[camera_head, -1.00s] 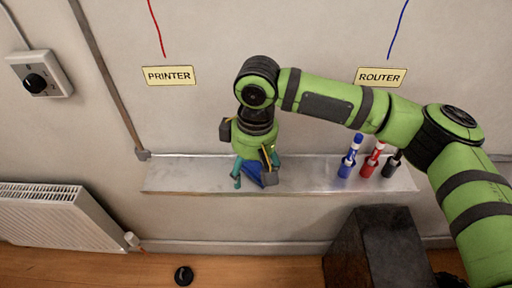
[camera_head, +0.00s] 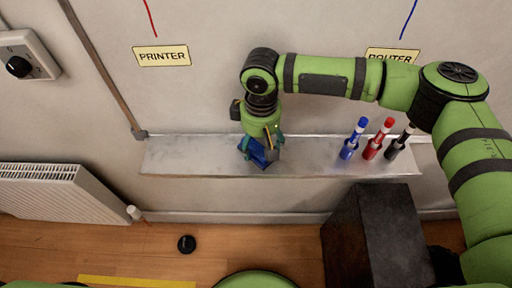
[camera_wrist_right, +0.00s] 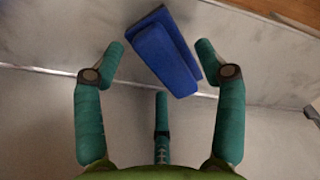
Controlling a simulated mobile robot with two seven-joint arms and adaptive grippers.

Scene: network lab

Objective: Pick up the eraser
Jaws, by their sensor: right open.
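The blue eraser (camera_head: 258,155) lies on the metal wall shelf (camera_head: 200,158), under my right gripper (camera_head: 262,150) in the head view. In the right wrist view, the eraser (camera_wrist_right: 163,50) shows ahead of the fingers and slightly tilted, roughly between the tips of my right gripper (camera_wrist_right: 165,72). The fingers are spread on either side, and the right fingertip is close to the eraser's edge; I cannot tell whether it touches. The gripper is open and holds nothing. In the head view the gripper hides part of the eraser. My left gripper does not show.
Blue (camera_head: 353,140), red (camera_head: 377,140) and black (camera_head: 400,143) markers stand to the right on the shelf. A dark box (camera_head: 370,235) stands below the shelf's right part. A white radiator (camera_head: 55,205) is at the left. The shelf's left part is clear.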

